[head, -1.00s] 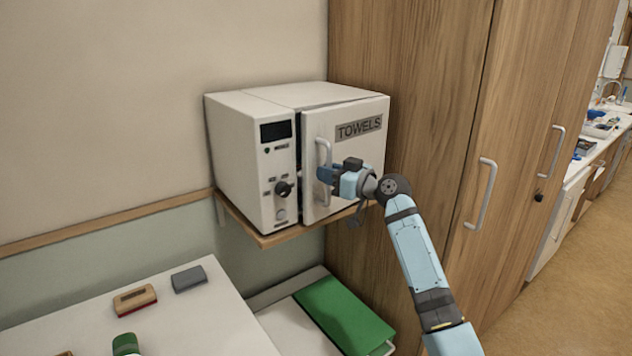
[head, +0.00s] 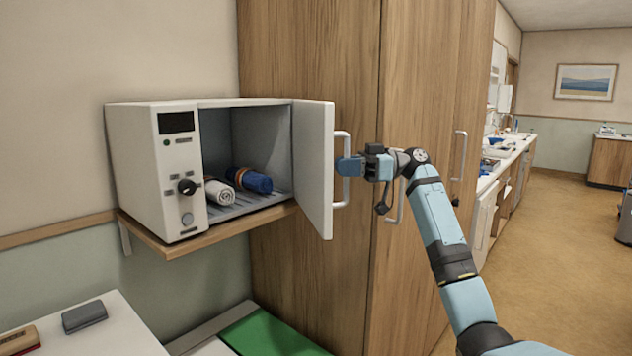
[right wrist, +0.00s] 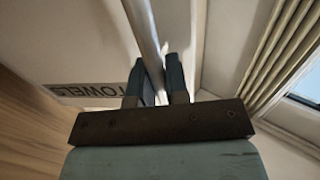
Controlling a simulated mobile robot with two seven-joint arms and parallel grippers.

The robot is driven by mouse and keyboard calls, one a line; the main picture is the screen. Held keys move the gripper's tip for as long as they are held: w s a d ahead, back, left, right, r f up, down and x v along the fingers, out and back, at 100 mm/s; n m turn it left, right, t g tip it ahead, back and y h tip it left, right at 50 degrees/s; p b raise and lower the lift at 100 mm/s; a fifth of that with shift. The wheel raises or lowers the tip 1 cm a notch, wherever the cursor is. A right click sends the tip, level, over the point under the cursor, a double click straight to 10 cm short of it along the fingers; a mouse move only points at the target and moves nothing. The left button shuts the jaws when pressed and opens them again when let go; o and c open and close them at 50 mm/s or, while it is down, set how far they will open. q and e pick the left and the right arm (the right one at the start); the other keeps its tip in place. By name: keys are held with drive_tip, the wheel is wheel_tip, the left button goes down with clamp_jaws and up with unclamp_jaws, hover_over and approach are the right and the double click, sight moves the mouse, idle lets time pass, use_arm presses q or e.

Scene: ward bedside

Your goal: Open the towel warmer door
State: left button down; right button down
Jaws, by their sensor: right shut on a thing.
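The towel warmer (head: 150,165) is a white box on a wall shelf, with a dark display and a black knob on its front panel. Its door (head: 315,165) stands wide open, swung out to the right. Inside lie a rolled white towel (head: 219,192) and a rolled blue towel (head: 251,180). My right gripper (head: 350,167) is shut on the door handle (head: 342,200). In the right wrist view the handle bar (right wrist: 143,35) passes between the two fingers (right wrist: 159,82), and the TOWELS label (right wrist: 85,91) shows on the door. My left gripper is not in view.
The wooden shelf (head: 170,249) carries the warmer. Tall wooden cabinets (head: 420,80) with metal handles stand close behind my right arm. A white surface (head: 110,335) with a grey block (head: 84,316) is at lower left. Open floor (head: 560,230) lies to the right.

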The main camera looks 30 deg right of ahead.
drive_tip(key=shift+d+b, duration=0.45)
drive_tip(key=shift+d, duration=2.45)
drive_tip(key=c, duration=1.1)
unclamp_jaws()
drive_tip(key=shift+s, duration=0.1)
drive_tip(key=shift+c, duration=0.2)
drive_tip(key=v, duration=1.3)
drive_tip(key=shift+s+d+b, duration=0.2)
drive_tip(key=shift+d+b, duration=0.1)
drive_tip(key=shift+d, duration=0.1)
